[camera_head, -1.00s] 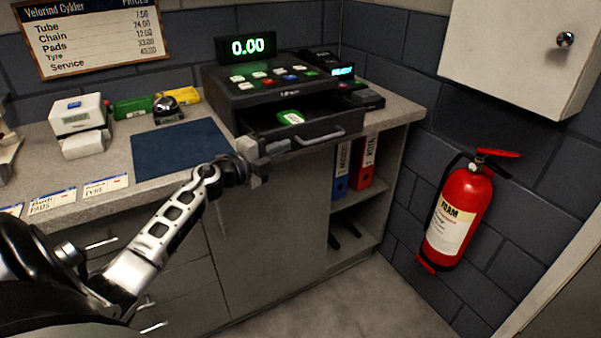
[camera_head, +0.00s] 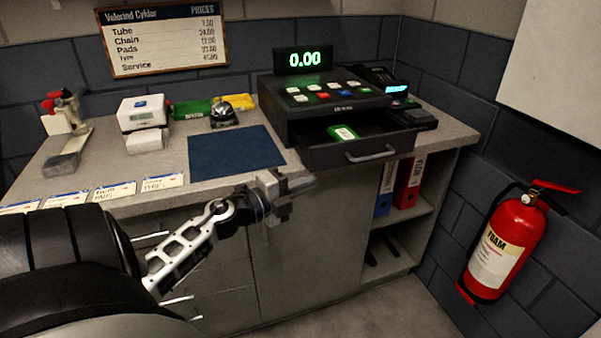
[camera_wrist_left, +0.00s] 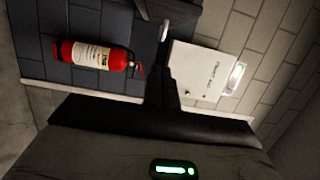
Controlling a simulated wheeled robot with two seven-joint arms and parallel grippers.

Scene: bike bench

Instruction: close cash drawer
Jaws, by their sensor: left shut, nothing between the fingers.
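The cash register (camera_head: 335,97) stands on the counter's right end, its green display reading 0.00. Its cash drawer (camera_head: 358,154) is pulled out at the front, with a silver handle and a green and white item (camera_head: 342,132) inside. My left gripper (camera_head: 304,184) is shut and empty. It is in front of the counter edge, left of and below the drawer handle in the picture, and looks apart from the drawer. The left wrist view shows dark gripper parts in front of the wall and the red extinguisher (camera_wrist_left: 97,56). My right gripper is not in view.
A blue mat (camera_head: 235,150), a bell (camera_head: 223,115) and a white device (camera_head: 145,120) lie on the counter left of the register. A card terminal (camera_head: 412,116) sits to its right. A fire extinguisher (camera_head: 503,243) hangs on the right wall.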

